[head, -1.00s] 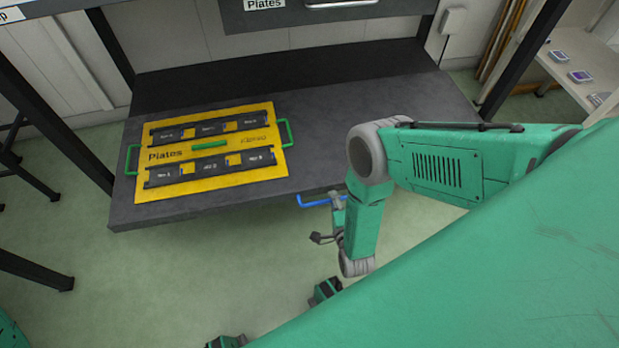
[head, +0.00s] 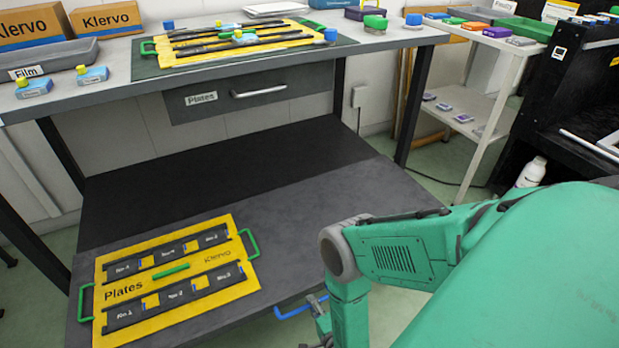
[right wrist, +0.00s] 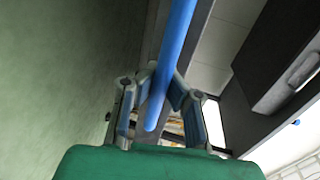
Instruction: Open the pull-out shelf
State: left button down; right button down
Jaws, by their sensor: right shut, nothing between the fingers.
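The dark grey pull-out shelf (head: 330,215) stands out from under the bench, with a darker board (head: 240,175) behind it. Its blue bar handle (head: 297,308) is on the front edge, and it shows large in the right wrist view (right wrist: 176,50). My right gripper (head: 318,322) is at the right end of this handle, mostly hidden by my own arm. My left gripper is out of view.
A yellow Plates tray (head: 240,285) with green handles lies on the shelf. Above is the bench (head: 390,40) with a Plates drawer (head: 250,95). A black bench leg (head: 413,105) and a white side table (head: 500,45) stand at right.

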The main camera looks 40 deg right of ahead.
jog(key=shift+a, duration=0.25)
jog(key=c, duration=1.6)
grip_release()
jog(key=shift+o, duration=0.2)
jog(key=shift+d, duration=0.1)
